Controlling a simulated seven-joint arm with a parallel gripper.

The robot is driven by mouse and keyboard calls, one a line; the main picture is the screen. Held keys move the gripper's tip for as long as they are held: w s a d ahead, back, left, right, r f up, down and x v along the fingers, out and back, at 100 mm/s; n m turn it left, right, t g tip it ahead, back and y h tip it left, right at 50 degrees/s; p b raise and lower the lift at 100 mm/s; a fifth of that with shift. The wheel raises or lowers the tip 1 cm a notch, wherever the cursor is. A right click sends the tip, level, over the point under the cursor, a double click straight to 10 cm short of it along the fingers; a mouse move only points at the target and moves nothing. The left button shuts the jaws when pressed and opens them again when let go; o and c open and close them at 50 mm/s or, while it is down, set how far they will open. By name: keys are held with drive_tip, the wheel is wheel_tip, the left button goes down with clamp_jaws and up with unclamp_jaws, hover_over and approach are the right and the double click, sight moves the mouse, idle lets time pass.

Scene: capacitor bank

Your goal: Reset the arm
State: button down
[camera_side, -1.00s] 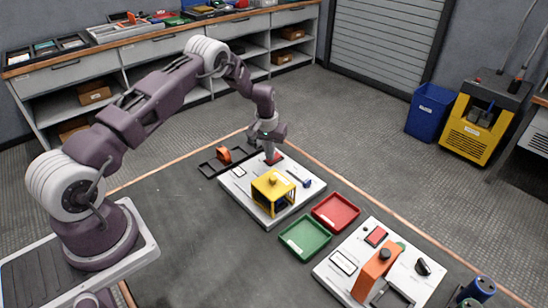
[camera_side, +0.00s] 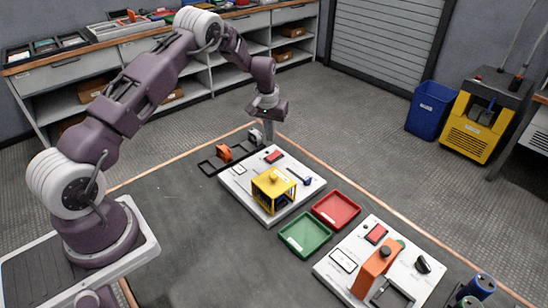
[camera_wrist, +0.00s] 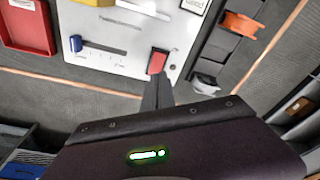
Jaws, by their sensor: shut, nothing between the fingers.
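My gripper (camera_side: 268,133) is shut and empty, pointing down above the far edge of the left white panel (camera_side: 238,187). In the wrist view its fingers (camera_wrist: 157,95) show pressed together, with the red block (camera_wrist: 157,62) just beyond their tips. In the side view the red block (camera_side: 273,157) sits on the panel, apart from the fingers. A yellow cage (camera_side: 273,188) and a blue-handled slider (camera_side: 306,181) are on the same panel. The slider's blue handle (camera_wrist: 76,43) also shows in the wrist view.
A black rack (camera_side: 212,165) with an orange part (camera_side: 224,152) and a grey part (camera_side: 255,136) lies beside the panel. Red (camera_side: 336,210) and green (camera_side: 305,234) trays stand to its right, before a second panel (camera_side: 425,283) with an orange lever (camera_side: 372,272).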

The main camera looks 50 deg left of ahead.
drive_tip(key=s+d+r+m+t, duration=0.1)
drive_tip(key=s+d+r, duration=0.25)
drive_tip(key=r, duration=0.45)
drive_tip(key=s+d+r, duration=0.3)
drive_tip(key=d+r, duration=0.1)
drive_tip(key=r, duration=0.4)
drive_tip(key=s+d+r+m+t, duration=0.1)
drive_tip(key=s+d+r, duration=0.25)
drive_tip(key=r, duration=0.55)
drive_tip(key=s+d+r+m, duration=0.1)
drive_tip(key=s+d+r, duration=0.2)
drive_tip(key=s, duration=0.3)
drive_tip(key=s+d+r+m, duration=0.1)
drive_tip(key=s+d+r, duration=0.25)
drive_tip(key=s, duration=0.25)
drive_tip(key=s+d+f+m+t, duration=0.2)
drive_tip(key=s+d, duration=0.1)
drive_tip(key=s, duration=1.2)
drive_tip(key=shift+s+d+f+h, duration=0.15)
drive_tip(key=shift+s+d+h, duration=0.05)
drive_tip(key=shift+s+h, duration=0.2)
